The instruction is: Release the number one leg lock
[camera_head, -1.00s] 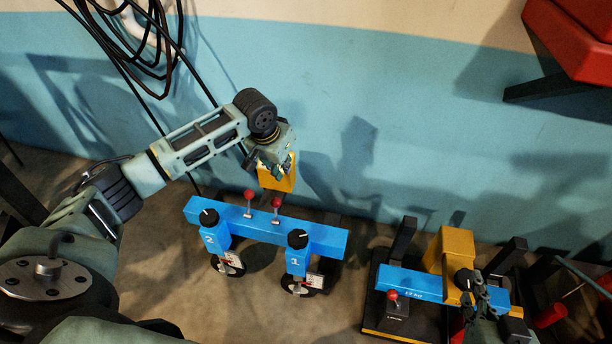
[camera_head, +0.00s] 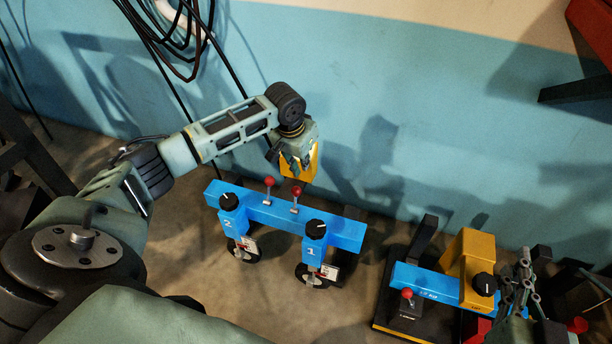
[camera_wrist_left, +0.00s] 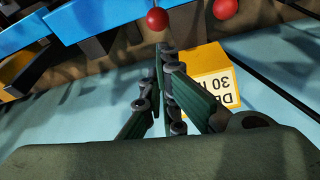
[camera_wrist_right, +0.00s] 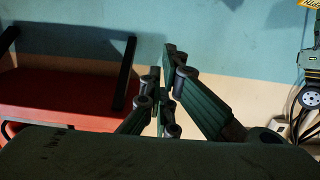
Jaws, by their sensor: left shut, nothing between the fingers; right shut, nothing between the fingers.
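A blue beam (camera_head: 342,233) stands low by the wall on two legs marked 1 and 2. Leg one (camera_head: 314,250) has a black knob (camera_head: 315,228) on top and a wheel (camera_head: 312,276) below. Two red-ball levers rise from the beam, a left one (camera_head: 269,182) and a right one (camera_head: 296,192); I cannot tell which locks leg one. My left gripper (camera_head: 297,168) is shut and empty, above and behind the right lever, by a yellow block (camera_head: 313,163). Its fingers (camera_wrist_left: 163,60) also show in the left wrist view. My right gripper (camera_head: 525,285) is shut and empty at the right.
A second blue bar (camera_head: 432,281) with a yellow block (camera_head: 468,255), black knob (camera_head: 484,284) and red-ball lever (camera_head: 407,293) stands on a black base at right. Black cables (camera_head: 172,40) hang upper left. A red object (camera_wrist_right: 60,95) shows in the right wrist view.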

